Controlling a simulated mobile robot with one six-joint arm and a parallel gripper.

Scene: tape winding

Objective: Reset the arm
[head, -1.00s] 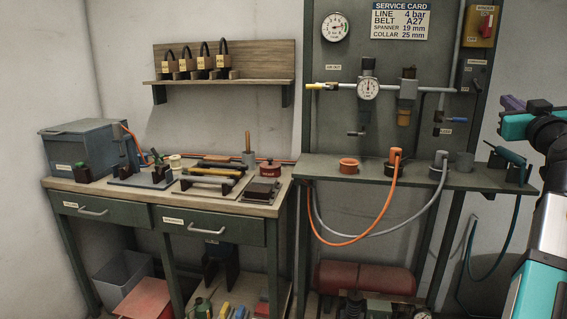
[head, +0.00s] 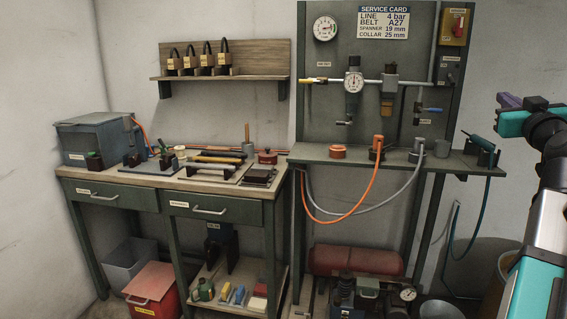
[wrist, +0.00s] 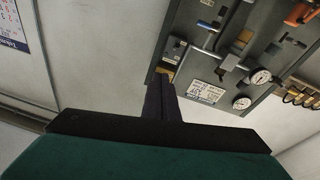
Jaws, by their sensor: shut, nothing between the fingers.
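My gripper (wrist: 162,88) is shut and empty in the wrist view. Its two dark fingers stand side by side, pressed together. They point toward the wall and the dark tool panel, with no object at their tips. In the head view my arm is raised and folded at the right edge, clear of the bench and shelf.
A workbench (head: 140,182) with drawers and tools stands at left, under a wall shelf (head: 216,77) of padlocks. A dark panel (head: 320,110) with gauges rises above a narrow shelf with hoses. A red tank (head: 355,260) is below. A bin (head: 480,262) stands at lower right.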

